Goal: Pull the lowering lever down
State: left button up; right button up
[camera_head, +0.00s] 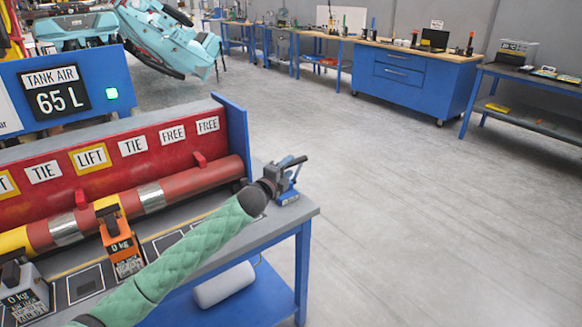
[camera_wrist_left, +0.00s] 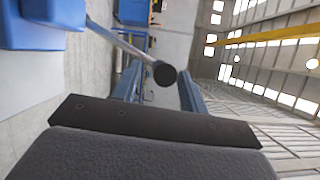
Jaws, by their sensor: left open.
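The lowering lever shows in the left wrist view as a thin metal rod with a black round knob (camera_wrist_left: 165,74). The rod comes in from the upper left, and the knob appears in the gap between my two blue fingers. Whether the knob lies between the fingertips in depth, or touches them, I cannot tell. My left gripper (camera_head: 291,180) is open, at the end of the green-sleeved arm, near the right corner of the workbench. It also shows in the left wrist view (camera_wrist_left: 160,92). I cannot make out the lever clearly in the head view. My right gripper is not in view.
A blue TANK AIR 65 L display (camera_head: 62,89) stands behind. The floor to the right is clear.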

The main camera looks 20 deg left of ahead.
pick_arm(q)
jog(key=shift+b+v, duration=0.4)
jog(key=shift+v, duration=2.05)
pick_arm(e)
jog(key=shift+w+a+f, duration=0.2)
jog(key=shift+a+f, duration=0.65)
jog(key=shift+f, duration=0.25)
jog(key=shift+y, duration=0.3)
